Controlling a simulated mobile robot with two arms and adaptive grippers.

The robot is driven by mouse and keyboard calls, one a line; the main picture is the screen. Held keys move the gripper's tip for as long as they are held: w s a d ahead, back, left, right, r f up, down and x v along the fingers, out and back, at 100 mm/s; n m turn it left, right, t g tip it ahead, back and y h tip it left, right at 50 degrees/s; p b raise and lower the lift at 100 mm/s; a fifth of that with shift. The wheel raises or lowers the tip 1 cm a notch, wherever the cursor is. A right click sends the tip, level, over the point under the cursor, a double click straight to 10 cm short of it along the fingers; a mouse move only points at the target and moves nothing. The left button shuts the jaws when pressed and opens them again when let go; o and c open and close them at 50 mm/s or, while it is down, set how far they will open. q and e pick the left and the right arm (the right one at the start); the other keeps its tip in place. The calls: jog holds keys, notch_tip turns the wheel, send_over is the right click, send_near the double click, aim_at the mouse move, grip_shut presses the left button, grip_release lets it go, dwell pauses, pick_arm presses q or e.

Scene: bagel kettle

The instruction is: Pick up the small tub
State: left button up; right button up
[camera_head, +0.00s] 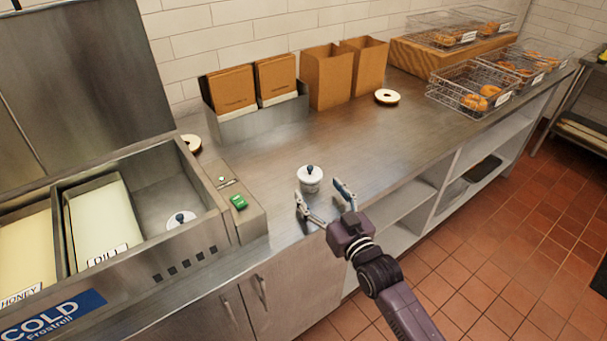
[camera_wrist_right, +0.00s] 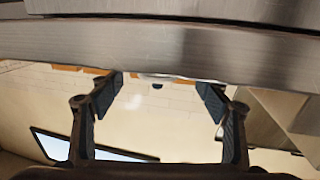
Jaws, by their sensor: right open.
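A small white tub (camera_head: 310,182) with a blue knob on its lid stands upright on the steel counter, near the front edge. A similar tub (camera_head: 181,219) sits inside the cold well at the left, partly hidden by the well's front wall. My right gripper (camera_head: 322,201) is open and empty at the counter's front edge, its fingers spread just in front of the first tub and apart from it. In the right wrist view the open fingers (camera_wrist_right: 159,84) frame the counter edge; a small pale shape between them is too small to identify surely. My left gripper is not in view.
The steel counter (camera_head: 350,140) is clear around the tub. Paper bags (camera_head: 327,76) stand behind, a round bagel (camera_head: 387,97) lies farther right, and wire baskets of bagels (camera_head: 470,90) stand at the far right. The cold well's rim (camera_head: 205,185) rises at the left.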

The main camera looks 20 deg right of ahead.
aim_at(315, 181)
jog(key=shift+w+r, duration=0.45)
jog(key=shift+w, duration=0.1)
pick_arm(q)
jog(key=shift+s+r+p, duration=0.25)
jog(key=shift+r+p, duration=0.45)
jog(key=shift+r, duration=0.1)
pick_arm(e)
jog(key=shift+w+a+f, duration=0.1)
jog(key=shift+w+a, duration=0.05)
jog(key=shift+w, duration=0.75)
jog(key=shift+w+a+f, duration=0.1)
jog(key=shift+w, duration=0.75)
jog(key=shift+w+a+f, duration=0.1)
jog(key=shift+w+a, duration=0.05)
jog(key=shift+w, duration=0.75)
jog(key=c, duration=1.4)
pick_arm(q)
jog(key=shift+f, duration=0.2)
pick_arm(e)
jog(key=shift+o, duration=0.2)
